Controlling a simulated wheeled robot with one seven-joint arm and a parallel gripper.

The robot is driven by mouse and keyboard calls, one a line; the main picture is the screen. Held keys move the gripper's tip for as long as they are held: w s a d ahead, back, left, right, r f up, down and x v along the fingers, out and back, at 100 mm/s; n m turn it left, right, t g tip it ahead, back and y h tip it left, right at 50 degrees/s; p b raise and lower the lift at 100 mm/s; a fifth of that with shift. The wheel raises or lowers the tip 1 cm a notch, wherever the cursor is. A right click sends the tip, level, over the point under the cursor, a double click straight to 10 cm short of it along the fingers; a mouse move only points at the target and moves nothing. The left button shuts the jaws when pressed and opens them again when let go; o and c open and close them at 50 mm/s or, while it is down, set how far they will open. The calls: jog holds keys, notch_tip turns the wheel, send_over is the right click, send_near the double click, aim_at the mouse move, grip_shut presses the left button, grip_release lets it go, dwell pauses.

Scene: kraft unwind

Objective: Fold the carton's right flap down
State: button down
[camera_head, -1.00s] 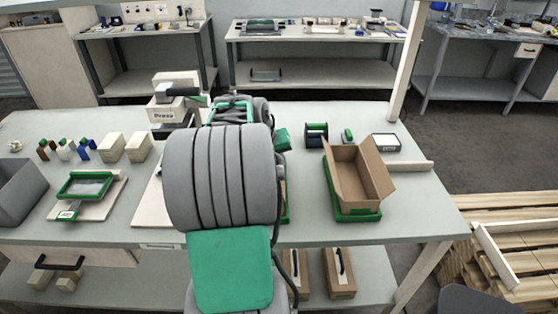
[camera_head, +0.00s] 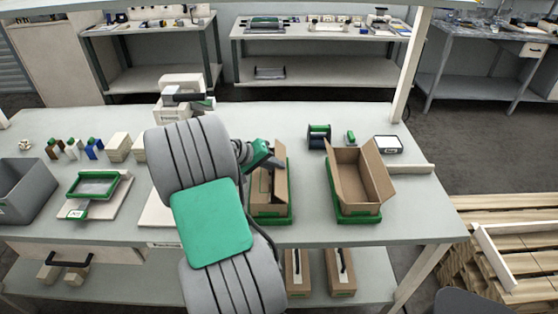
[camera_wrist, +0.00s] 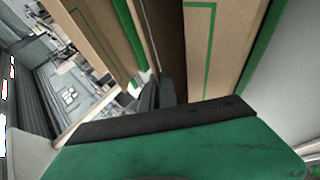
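A brown carton (camera_head: 268,206) stands in a green-rimmed tray near the middle of the table, partly behind my arm. Its cardboard panels (camera_wrist: 230,40) show close up in the wrist view. My gripper (camera_head: 268,168) is over this carton's top, among its flaps. In the wrist view its dark fingers (camera_wrist: 162,92) sit in the gap between cardboard panels, close together, and I cannot tell whether they are shut. No cardboard is clearly held. A second brown carton (camera_head: 352,196) stands to the right in a green tray, with its top open and its right flap (camera_head: 378,178) leaning outward.
A dark spool (camera_head: 319,136), a small green item (camera_head: 350,138) and a black-and-white box (camera_head: 388,145) stand behind the right carton. A grey bin (camera_head: 22,190) and green-framed plate (camera_head: 95,186) are at the left. The table's front right corner is clear.

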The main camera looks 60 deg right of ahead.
jog(key=shift+w+a+f+n+g+h, duration=0.15)
jog(key=shift+w+f+g+h, duration=0.1)
jog(key=shift+g+h, duration=0.25)
jog(key=shift+w+f+n+g+h, duration=0.1)
jog(key=shift+f+n+g+h, duration=0.15)
jog(key=shift+g, duration=0.45)
jog(key=c, duration=1.6)
grip_release()
jog(key=shift+c, duration=0.2)
jog(key=shift+a+p, duration=0.1)
jog(key=shift+p, duration=0.2)
